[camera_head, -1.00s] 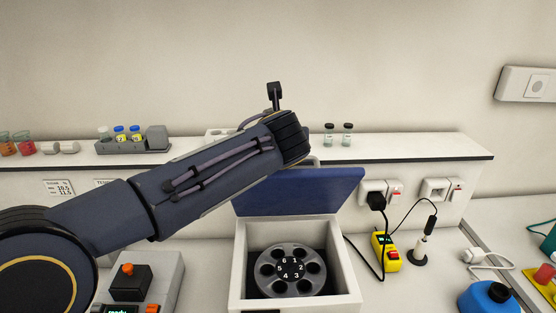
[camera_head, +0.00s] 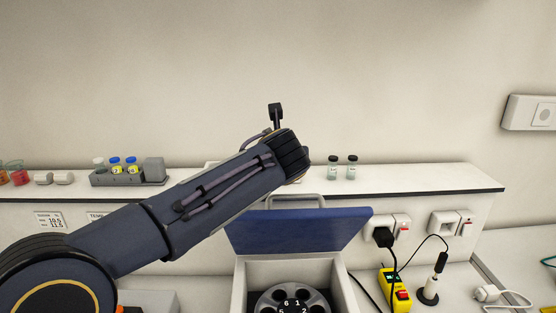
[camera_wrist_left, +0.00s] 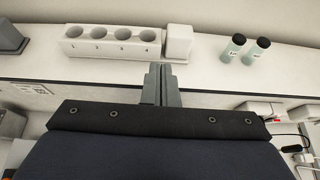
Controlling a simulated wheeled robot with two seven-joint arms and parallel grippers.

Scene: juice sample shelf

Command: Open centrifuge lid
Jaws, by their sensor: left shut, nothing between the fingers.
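The centrifuge is a white box (camera_head: 342,282) in the lower middle of the head view. Its blue lid (camera_head: 300,230) stands raised at the back, with a grey handle (camera_head: 297,198) at its top edge. The numbered rotor (camera_head: 291,301) shows inside the open box, cut off by the lower picture edge. My left arm comes in from the left, its end above and behind the lid. The left fingers are hidden there. In the left wrist view my left gripper (camera_wrist_left: 161,85) is shut and empty, its fingers pointing toward the shelf. My right gripper is not in view.
A long white shelf (camera_head: 425,182) runs behind the centrifuge. It holds two small vials (camera_head: 342,168), a rack with blue-capped vials (camera_head: 128,174) and a white four-hole rack (camera_wrist_left: 112,42). A yellow device (camera_head: 395,291) with a black cable stands right of the centrifuge.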

